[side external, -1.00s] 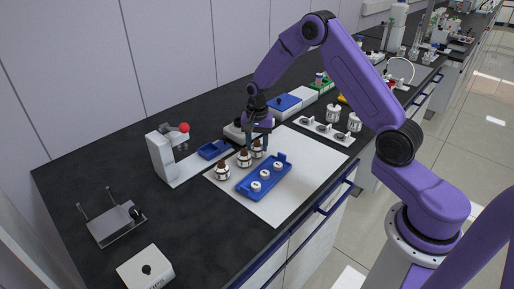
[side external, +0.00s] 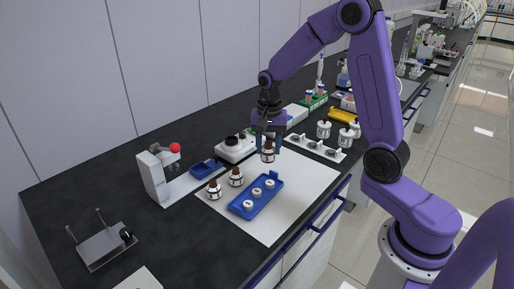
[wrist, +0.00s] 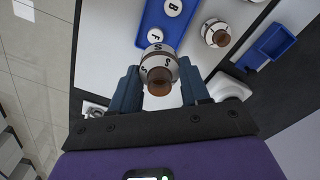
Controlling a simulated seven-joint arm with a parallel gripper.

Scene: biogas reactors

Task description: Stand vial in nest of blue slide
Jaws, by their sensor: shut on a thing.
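My gripper (side external: 268,146) is shut on a brown-capped vial with a white lettered label (side external: 268,155), held upright, apparently a little above the white mat. The wrist view shows the vial (wrist: 158,66) between my two blue fingers (wrist: 160,88). A small blue slide with a recess (side external: 205,168) lies at the foot of the red-knobbed stand, left of my gripper; a small blue tray also shows at the right of the wrist view (wrist: 267,46). A larger blue tray with several white lettered caps (side external: 246,208) lies on the mat, in front of my gripper.
Two more brown-capped vials (side external: 214,189) (side external: 236,177) stand on the white mat (side external: 297,192). The stand with the red knob (side external: 154,175) is to the left. A white device (side external: 235,149) is behind.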

